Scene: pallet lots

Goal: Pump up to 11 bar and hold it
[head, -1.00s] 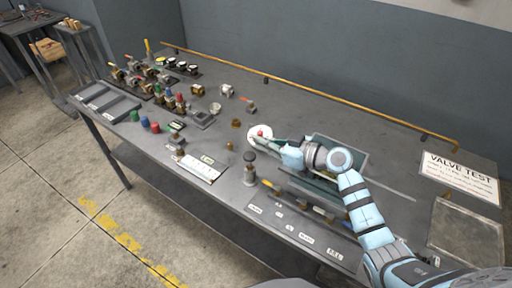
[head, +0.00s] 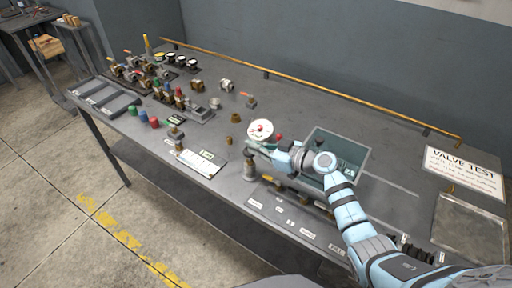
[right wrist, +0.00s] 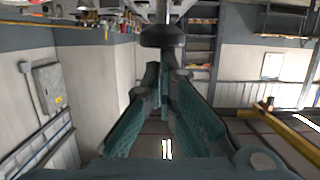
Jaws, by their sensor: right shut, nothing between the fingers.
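A gauge (head: 261,128) with a white round face and red centre stands on the grey bench. In front of it a grey metal pump post (head: 249,172) stands upright. My right gripper (head: 252,147) is over the top of this post, shut and empty, and hides its dark knob in the head view. In the right wrist view a dark round knob (right wrist: 162,36) shows just past the closed fingertips (right wrist: 158,72); I cannot tell whether they touch it. The gauge reading is too small to make out. My left gripper is not in view.
A teal bin (head: 352,153) stands behind my right forearm. A white labelled plate (head: 201,162) lies left of the post. Several valves and fittings (head: 170,92) crowd the bench's left side. A VALVE TEST sign (head: 463,172) lies at the right. A yellow rail (head: 300,82) runs along the back.

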